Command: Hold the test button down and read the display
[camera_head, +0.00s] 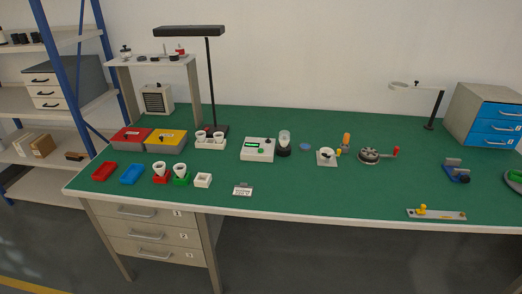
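A pale grey tester box (249,155) stands on the green workbench (310,185), left of the middle. Its small display (252,145) is greenish and too small to read. A green button (261,151) sits on the box's top face, below and right of the display. Nothing touches the button. A clear bulb (284,137) stands upright in a dark round base (284,150) just right of the box. Neither of my grippers is in view.
White cups in red and green holders (180,180), red and blue trays (131,174) and a white block stand left. A small card stand (242,190) is in front of the tester. A black lamp (209,85) rises behind. The front middle bench is clear.

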